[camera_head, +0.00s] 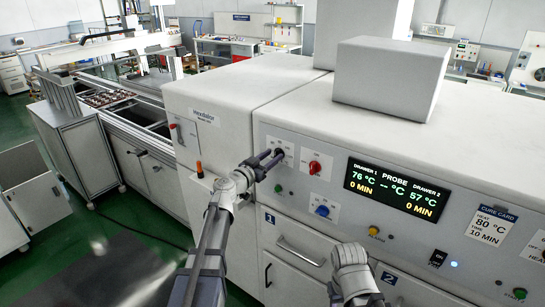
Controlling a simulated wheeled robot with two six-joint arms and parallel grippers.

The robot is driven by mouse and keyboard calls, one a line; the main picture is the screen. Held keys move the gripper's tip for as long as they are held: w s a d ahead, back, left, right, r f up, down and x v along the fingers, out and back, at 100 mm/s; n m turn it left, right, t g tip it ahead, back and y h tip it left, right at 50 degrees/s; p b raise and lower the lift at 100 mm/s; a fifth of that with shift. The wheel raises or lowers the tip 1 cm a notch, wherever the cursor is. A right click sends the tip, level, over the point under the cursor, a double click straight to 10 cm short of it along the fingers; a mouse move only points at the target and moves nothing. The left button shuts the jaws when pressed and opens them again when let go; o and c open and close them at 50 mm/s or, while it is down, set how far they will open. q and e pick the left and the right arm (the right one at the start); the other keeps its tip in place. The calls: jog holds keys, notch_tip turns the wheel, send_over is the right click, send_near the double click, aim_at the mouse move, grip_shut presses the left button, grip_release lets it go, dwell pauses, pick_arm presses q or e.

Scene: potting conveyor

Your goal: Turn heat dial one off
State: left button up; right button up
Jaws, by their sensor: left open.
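The front panel of a large white oven (420,160) carries several dials. At the upper left, a dial plate (287,145) is partly covered by my left gripper (274,160). Its fingers are apart and reach to the dial there; I cannot tell if they touch it. The knob is mostly hidden, and its setting cannot be read. A red dial (315,167) on its own plate is just to the right, clear of the gripper. A blue dial (322,210) sits below. My right arm's wrist shows at the bottom centre; its fingers are not visible.
A display (396,189) reads drawer 1 at 76 °C and drawer 2 at 57 °C, both 0 min. A cure card (492,225) reads 80 °C, 10 min. Drawer handles (300,251) stick out below the panel. A yellow button (374,231) and a black switch (437,258) are further right.

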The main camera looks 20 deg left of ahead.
pick_arm(q)
jog(key=shift+w+d, duration=0.15)
jog(key=shift+w, duration=0.2)
jog(key=shift+s, duration=0.1)
jog(key=shift+c, duration=0.2)
grip_shut()
